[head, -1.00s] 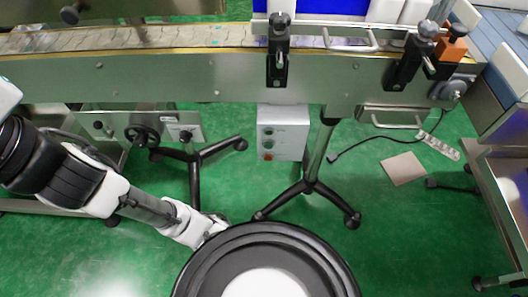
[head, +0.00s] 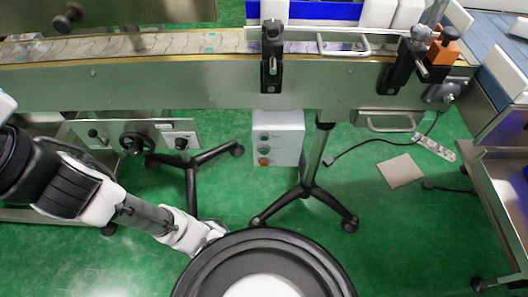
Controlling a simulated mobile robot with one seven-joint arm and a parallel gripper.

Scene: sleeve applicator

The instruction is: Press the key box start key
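The key box (head: 279,139) is a light grey box hanging under the conveyor, in the middle of the head view. Its front carries a column of small round keys. A greenish key (head: 264,136) sits near the top and an orange-red key (head: 264,162) at the bottom. I cannot read any labels, so I cannot tell which is the start key. My gripper (head: 216,231) is low and left of the box, well apart from it, partly hidden behind my own round body. Its fingers are too small and covered to tell open from shut.
The conveyor (head: 160,92) runs across the top above the box. Black-footed stand legs (head: 308,192) stand right below the box, and another stand (head: 193,172) stands to its left. A handwheel (head: 138,140) is at left. A cable and flat plate (head: 400,170) lie on the green floor at right.

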